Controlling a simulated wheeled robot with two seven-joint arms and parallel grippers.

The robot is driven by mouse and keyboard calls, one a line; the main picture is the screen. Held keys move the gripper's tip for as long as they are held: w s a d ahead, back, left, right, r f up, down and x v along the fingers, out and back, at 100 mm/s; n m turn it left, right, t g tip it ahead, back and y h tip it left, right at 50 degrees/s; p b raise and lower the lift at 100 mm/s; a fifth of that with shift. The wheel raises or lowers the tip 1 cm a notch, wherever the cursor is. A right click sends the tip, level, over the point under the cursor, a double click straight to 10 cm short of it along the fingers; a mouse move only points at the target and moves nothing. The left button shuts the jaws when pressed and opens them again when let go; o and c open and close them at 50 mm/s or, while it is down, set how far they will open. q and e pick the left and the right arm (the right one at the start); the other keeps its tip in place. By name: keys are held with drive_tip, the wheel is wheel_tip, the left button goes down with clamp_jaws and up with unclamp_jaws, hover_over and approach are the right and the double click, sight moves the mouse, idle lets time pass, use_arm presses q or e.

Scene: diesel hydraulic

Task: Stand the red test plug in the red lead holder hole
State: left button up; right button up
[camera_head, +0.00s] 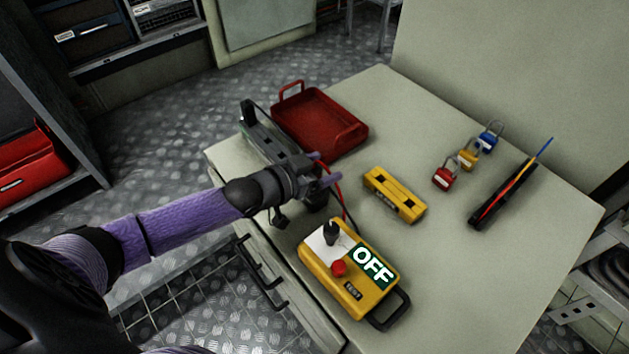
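My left gripper (326,169) reaches in from the left over the table's left part, its two purple fingertips pointing right. A red lead (339,187) runs from beside the fingertips down toward the yellow tester (350,268), marked OFF and TEST. The red hole is not visible. My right gripper is not in view.
A yellow block (395,195) lies mid-table. Red (446,174), yellow (468,155) and blue (489,137) padlocks and a black holder (500,195) with coloured strips lie right. The table's right front (480,290) is clear.

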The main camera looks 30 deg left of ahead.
use_arm(q)
clamp_jaws()
wheel_tip(320, 180, up, 12)
drive_tip(key=p, duration=0.9)
drive_tip(key=w+d+f+b, duration=0.1)
drive_tip(key=w+d+b, duration=0.2)
drive_tip(key=w+d, duration=0.1)
drive_tip(key=shift+w+d+f, duration=0.35)
drive_tip(key=shift+w, duration=0.2)
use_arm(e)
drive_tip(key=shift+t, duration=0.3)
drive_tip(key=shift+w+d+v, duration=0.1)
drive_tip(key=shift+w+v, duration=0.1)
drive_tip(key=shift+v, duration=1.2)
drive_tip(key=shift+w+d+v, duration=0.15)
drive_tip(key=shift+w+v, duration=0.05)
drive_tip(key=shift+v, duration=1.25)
